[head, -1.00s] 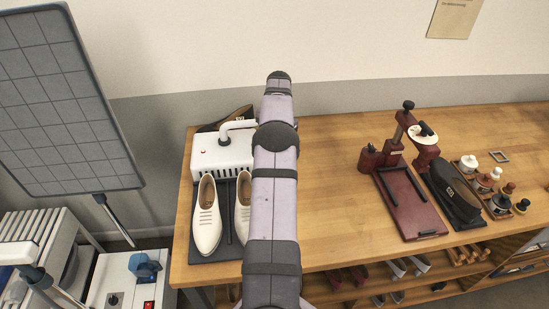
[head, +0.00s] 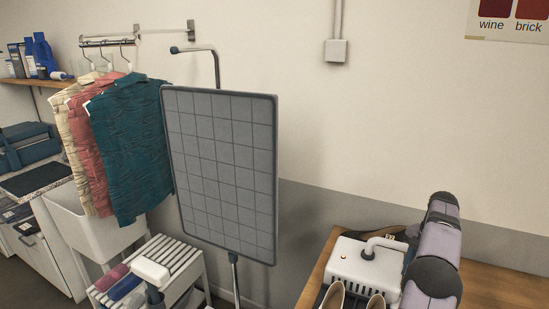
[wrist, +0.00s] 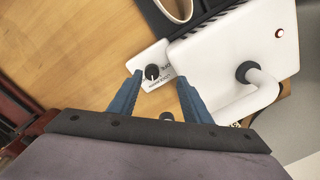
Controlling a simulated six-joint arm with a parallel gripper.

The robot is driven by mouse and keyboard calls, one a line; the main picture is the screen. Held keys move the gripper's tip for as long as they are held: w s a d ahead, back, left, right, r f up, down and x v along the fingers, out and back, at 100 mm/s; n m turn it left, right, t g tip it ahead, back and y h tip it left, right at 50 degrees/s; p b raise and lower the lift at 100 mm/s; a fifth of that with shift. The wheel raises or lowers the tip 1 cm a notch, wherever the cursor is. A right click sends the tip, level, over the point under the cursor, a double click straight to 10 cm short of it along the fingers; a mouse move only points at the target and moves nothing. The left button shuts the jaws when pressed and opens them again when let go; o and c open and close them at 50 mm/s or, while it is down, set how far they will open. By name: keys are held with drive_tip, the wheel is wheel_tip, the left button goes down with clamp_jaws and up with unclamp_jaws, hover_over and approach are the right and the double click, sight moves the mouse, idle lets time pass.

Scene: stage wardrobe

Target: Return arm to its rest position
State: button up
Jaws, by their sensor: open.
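My gripper (wrist: 157,90) shows in the wrist view with its two blue fingers apart and nothing between them. It is above the wooden bench, over the edge of a white box-shaped machine (wrist: 225,52) with a black dial (wrist: 153,72). I cannot tell how high above it the fingertips are. A pair of cream shoes (head: 332,297) shows partly at the bottom edge.
A grey gridded panel (head: 222,170) on a stand is left of the bench (head: 315,290). Hanging shirts (head: 130,145), a white slatted rack (head: 183,262) and a shelf of bottles (head: 42,58) are farther left. Bare wood (wrist: 70,55) lies left of the machine in the wrist view.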

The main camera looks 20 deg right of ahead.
drive_tip(key=w+a+r+n, duration=0.15)
drive_tip(key=a+n, duration=0.25)
drive_tip(key=a, duration=0.9)
drive_tip(key=w+a+r+n, duration=0.15)
drive_tip(key=a+n, duration=0.25)
drive_tip(key=a, duration=0.9)
drive_tip(key=s+a+f+n, duration=0.2)
drive_tip(key=s+a+n, duration=0.2)
drive_tip(key=s+a, duration=0.4)
drive_tip(key=s+a+f+n, duration=0.2)
drive_tip(key=s+a+n, duration=0.3)
drive_tip(key=s+a, duration=0.4)
drive_tip(key=shift+a+f+g, duration=0.3)
drive_tip(key=shift+a, duration=0.9)
